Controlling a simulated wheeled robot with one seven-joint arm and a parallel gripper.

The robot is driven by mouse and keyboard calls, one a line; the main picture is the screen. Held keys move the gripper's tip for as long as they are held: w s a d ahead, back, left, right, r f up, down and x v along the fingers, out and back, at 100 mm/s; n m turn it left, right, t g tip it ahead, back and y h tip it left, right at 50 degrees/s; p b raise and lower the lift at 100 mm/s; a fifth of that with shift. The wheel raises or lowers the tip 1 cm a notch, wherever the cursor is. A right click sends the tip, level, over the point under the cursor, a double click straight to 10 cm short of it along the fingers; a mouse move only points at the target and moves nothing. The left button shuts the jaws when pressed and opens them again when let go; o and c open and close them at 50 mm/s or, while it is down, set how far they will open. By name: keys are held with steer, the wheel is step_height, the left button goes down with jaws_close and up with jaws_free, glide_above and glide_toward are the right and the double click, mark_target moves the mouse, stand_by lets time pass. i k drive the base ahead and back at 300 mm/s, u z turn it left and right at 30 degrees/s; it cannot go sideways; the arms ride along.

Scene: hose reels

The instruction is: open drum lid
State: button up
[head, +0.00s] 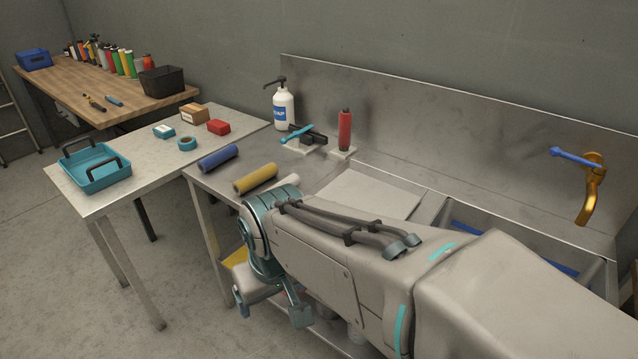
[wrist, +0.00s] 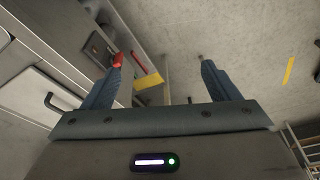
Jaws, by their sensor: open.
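I cannot make out a drum or a drum lid in either view. In the head view my arm reaches left across the front of the steel sink bench, and my gripper (head: 270,306) hangs low beside the bench front. In the wrist view my gripper (wrist: 160,62) has its two blue-grey fingers wide apart with nothing held between them. A small red thing (wrist: 118,60) shows at the left fingertip, and a yellow piece (wrist: 150,80) lies beyond the fingers; I cannot tell what they are. My arm hides part of the bench front and the space below it.
The sink bench (head: 225,183) carries a blue roll (head: 217,157), a yellow roll (head: 255,178) and a soap bottle (head: 283,107). A teal tray (head: 96,167) stands on the side table (head: 135,187). A pale front with a dark handle (wrist: 62,103) shows in the wrist view. Open floor lies left.

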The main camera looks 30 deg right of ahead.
mark_target(354, 189)
steer(key=u, duration=0.5)
steer(key=i, duration=0.1)
steer(key=z, duration=2.15)
